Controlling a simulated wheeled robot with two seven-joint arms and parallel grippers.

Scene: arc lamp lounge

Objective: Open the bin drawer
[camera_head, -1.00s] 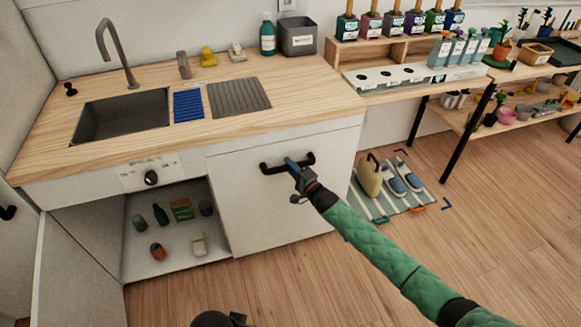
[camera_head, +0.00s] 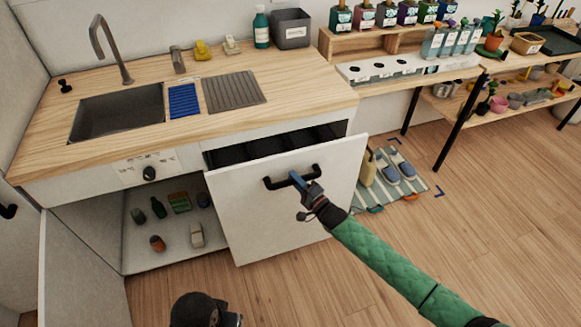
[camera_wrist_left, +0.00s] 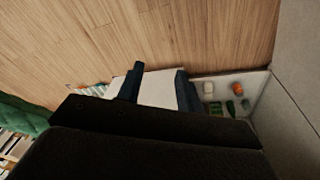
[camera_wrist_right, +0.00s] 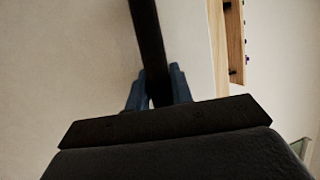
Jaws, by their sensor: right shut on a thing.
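The bin drawer has a white front (camera_head: 270,215) and stands partly pulled out from under the wooden counter. A dark interior with bin openings (camera_head: 275,146) shows behind the front. My right gripper (camera_head: 298,181) is shut on the black bar handle (camera_head: 274,184) of the drawer. In the right wrist view the handle (camera_wrist_right: 150,45) runs between the blue fingers (camera_wrist_right: 158,90). My left gripper shows in the left wrist view (camera_wrist_left: 160,85) with its fingers apart and nothing between them. In the head view a dark part of my left arm shows at the bottom edge.
An open cabinet (camera_head: 165,225) with several small items is left of the drawer, its door (camera_head: 75,265) swung out. A striped mat (camera_head: 405,185) with slippers lies right of the drawer. The wooden floor (camera_head: 480,230) in front is clear.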

